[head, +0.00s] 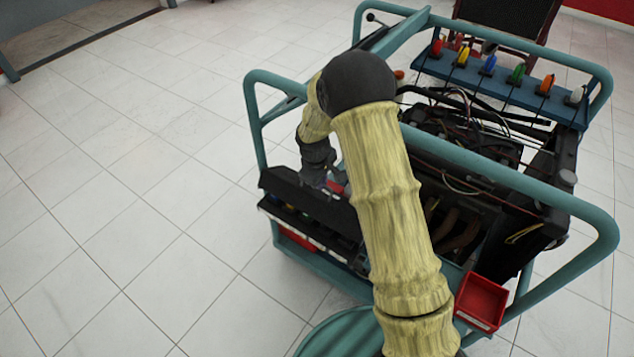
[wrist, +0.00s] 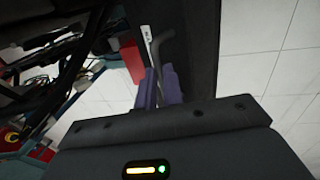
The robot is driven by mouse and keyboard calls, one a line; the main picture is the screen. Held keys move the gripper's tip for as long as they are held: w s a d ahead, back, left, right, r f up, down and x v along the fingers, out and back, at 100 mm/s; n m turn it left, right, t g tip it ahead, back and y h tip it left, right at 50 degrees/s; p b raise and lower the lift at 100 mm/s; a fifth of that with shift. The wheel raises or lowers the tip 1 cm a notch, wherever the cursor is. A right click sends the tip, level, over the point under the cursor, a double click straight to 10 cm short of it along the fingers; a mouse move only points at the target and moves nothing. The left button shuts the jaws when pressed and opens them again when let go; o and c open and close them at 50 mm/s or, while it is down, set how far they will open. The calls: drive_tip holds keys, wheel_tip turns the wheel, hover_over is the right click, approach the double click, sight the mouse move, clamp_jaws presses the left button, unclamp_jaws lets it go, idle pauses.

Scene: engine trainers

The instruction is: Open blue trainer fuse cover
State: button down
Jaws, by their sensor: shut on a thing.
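The blue trainer (head: 258,118) is a teal tube frame around a dark engine with wiring. A long black cover (head: 285,187), apparently the fuse cover, sits on its near left side, with coloured parts below its lower edge. My gripper (head: 328,184) is at the upper side of this cover, partly hidden by my arm. In the wrist view, the purple fingers of my gripper (wrist: 160,84) are closed around a thin dark bar-like piece, apparently the handle of the cover. A dark panel (wrist: 203,45) lies just beyond. The exact contact and the cover's angle are unclear.
A row of coloured knobs (head: 488,65) stands on the trainer's far side. A teal rail (head: 510,178) crosses beside my arm. A red bin (head: 481,302) hangs at the front right. Tiled floor (head: 130,215) to the left is clear. A dark chair (head: 508,15) stands behind.

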drive_tip(key=shift+d+f, duration=0.15)
drive_tip(key=shift+f, duration=0.05)
drive_tip(key=c, duration=1.5)
unclamp_jaws()
drive_tip(key=shift+r, duration=0.1)
